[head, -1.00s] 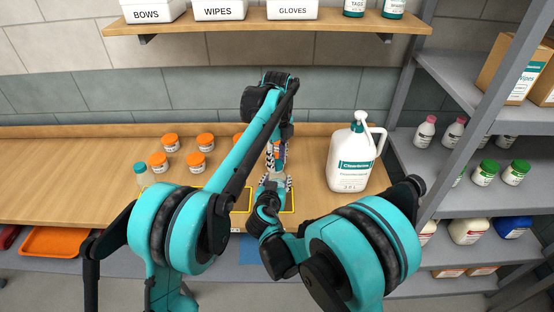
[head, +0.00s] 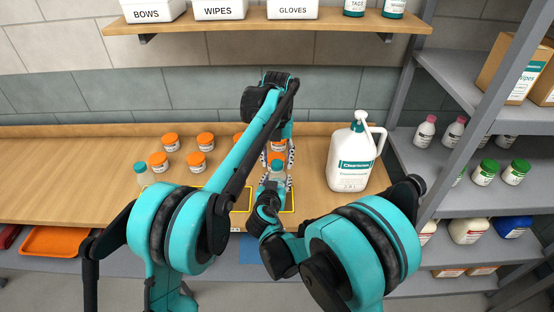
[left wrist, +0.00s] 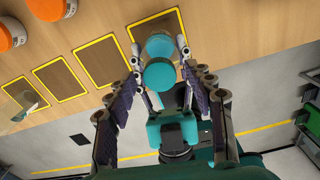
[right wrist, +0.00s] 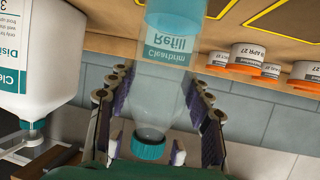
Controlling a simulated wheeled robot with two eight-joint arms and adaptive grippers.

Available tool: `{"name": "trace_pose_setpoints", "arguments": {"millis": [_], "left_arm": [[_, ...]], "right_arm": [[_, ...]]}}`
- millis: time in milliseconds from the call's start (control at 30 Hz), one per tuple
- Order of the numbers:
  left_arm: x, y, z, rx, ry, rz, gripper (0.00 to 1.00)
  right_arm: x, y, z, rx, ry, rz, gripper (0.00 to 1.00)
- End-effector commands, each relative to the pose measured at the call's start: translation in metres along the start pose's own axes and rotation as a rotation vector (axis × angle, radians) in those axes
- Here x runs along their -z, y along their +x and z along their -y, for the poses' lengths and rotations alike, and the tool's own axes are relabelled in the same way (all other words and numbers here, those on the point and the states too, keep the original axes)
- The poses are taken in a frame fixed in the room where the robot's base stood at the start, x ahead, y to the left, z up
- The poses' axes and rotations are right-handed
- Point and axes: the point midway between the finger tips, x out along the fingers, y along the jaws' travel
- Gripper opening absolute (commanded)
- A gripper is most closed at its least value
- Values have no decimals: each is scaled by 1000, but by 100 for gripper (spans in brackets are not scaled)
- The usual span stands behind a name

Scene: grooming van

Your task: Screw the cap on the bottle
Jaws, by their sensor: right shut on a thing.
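The clear bottle (right wrist: 165,85), with a "Clearbrim Refill" label and teal liquid, is upright at the bench's front middle. Its teal cap (right wrist: 150,147) sits at the neck; I cannot tell how tightly. The cap also shows in the head view (head: 277,165) and from above in the left wrist view (left wrist: 159,74). My right gripper (right wrist: 155,100) is shut on the bottle's body from the front. My left gripper (left wrist: 160,62) reaches down from above, its fingers apart on either side of the cap, with gaps visible beside it.
A large white jug (head: 350,160) stands close on the right. Several orange-lidded jars (head: 205,142) stand at the back left, one or more partly behind my left arm. Another teal-capped bottle (head: 141,172) is at the left. Yellow-outlined mats (left wrist: 65,78) line the front edge.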

Motion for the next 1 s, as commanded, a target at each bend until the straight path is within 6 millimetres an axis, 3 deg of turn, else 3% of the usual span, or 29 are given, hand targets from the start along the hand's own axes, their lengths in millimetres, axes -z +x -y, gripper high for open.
{"name": "trace_pose_setpoints", "arguments": {"millis": [233, 600, 1000], "left_arm": [[0, -3, 0, 0, -1, 0, 53], [0, -44, 0, 0, -1, -1, 53], [0, -45, 0, 0, -29, -1, 49]], "right_arm": [[0, 0, 0, 0, 0, 1, 0], [0, 0, 0, 0, 0, 0, 0], [0, 0, 0, 0, 0, 0, 0]]}}
